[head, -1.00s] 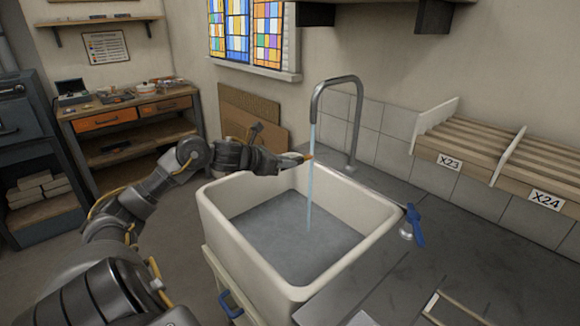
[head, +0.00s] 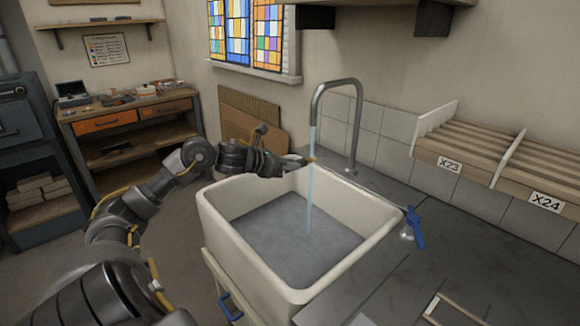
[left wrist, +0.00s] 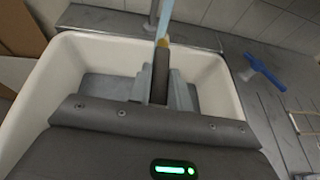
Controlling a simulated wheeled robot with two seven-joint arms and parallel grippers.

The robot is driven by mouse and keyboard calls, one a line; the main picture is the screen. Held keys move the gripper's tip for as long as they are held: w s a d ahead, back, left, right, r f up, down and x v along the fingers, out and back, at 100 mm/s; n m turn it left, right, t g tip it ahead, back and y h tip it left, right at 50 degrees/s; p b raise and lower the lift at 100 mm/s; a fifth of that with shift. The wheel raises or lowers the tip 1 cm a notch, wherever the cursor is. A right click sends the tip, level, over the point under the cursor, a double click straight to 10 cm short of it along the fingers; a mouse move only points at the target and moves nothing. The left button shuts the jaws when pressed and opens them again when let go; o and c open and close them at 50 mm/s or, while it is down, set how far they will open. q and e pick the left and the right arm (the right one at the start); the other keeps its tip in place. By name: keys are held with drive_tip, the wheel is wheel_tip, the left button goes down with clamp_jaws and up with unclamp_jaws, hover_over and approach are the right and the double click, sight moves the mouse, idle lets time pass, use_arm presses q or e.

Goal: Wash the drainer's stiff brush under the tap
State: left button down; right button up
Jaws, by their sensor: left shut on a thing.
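My left gripper (head: 290,163) is above the white sink (head: 222,235), shut on the brush. The brush shows as a dark handle (left wrist: 160,78) between the fingers in the left wrist view. Its small yellowish tip (head: 312,160) is at the water stream (head: 309,195). The stream runs from the grey curved tap (head: 317,98) down into the sink. The bristles are too small to make out clearly. My right gripper is not in view.
A blue lever (head: 415,228) sits on the dark counter at the sink's right edge; it also shows in the left wrist view (left wrist: 264,70). Slatted racks (head: 480,145) marked X23 and X24 hang on the right wall. A workbench (head: 120,150) stands at the back left.

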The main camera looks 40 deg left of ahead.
use_arm(q)
drive_tip(key=shift+s+d, duration=0.35)
drive_tip(key=shift+d, duration=0.05)
drive_tip(key=s+d+b, duration=0.1)
drive_tip(key=s+d, duration=0.3)
drive_tip(key=d, duration=0.1)
drive_tip(key=shift+s+d+b, duration=0.15)
drive_tip(key=shift+s+b, duration=0.15)
drive_tip(key=shift+b, duration=0.05)
idle(1.2)
drive_tip(key=s+d+r+p, duration=0.3)
drive_tip(key=r, duration=0.1)
drive_tip(key=shift+s+d, duration=0.2)
drive_tip(key=shift+d, duration=0.15)
idle(0.5)
